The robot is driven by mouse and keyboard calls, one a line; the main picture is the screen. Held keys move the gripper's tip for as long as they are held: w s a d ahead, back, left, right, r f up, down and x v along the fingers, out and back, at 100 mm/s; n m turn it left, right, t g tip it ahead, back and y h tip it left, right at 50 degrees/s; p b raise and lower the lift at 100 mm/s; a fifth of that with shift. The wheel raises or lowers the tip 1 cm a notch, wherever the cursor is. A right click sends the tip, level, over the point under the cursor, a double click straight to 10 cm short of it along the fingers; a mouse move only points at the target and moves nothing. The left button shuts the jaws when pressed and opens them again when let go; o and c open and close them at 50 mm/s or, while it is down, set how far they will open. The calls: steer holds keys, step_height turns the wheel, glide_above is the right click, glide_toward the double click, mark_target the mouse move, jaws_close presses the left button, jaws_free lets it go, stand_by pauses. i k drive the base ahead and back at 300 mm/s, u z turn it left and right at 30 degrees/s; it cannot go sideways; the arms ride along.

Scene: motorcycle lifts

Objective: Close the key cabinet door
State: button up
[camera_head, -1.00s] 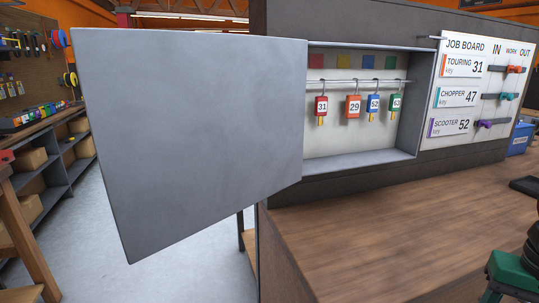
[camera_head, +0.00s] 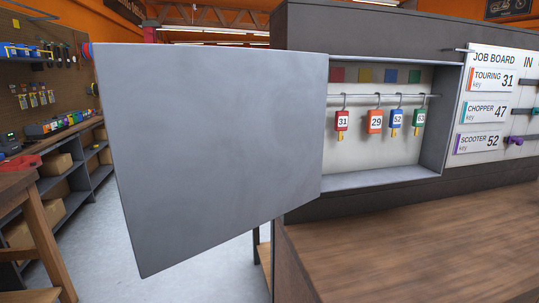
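The key cabinet (camera_head: 452,115) is set in a dark upright panel above a wooden counter. Its grey door (camera_head: 220,150) stands wide open, swung out to the left toward me, and hides part of the shelving behind it. The left edge of the cabinet's opening meets the door. Inside, several numbered key tags hang on a rail, among them a red tag 31 (camera_head: 342,121), an orange tag 29 (camera_head: 375,121) and a blue tag 52 (camera_head: 397,118). My gripper is not in view.
The wooden counter (camera_head: 420,240) is bare below the cabinet. A job board (camera_head: 495,100) hangs to the cabinet's right. A wooden bench (camera_head: 25,195) and shelving stand at the left. Open floor (camera_head: 110,240) shows below the door.

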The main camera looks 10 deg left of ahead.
mark_target(209, 146)
steer(key=z, duration=2.7)
steer(key=k, duration=2.25)
steer(key=u, duration=1.85)
steer(key=i, duration=0.15)
steer(key=u, duration=0.15)
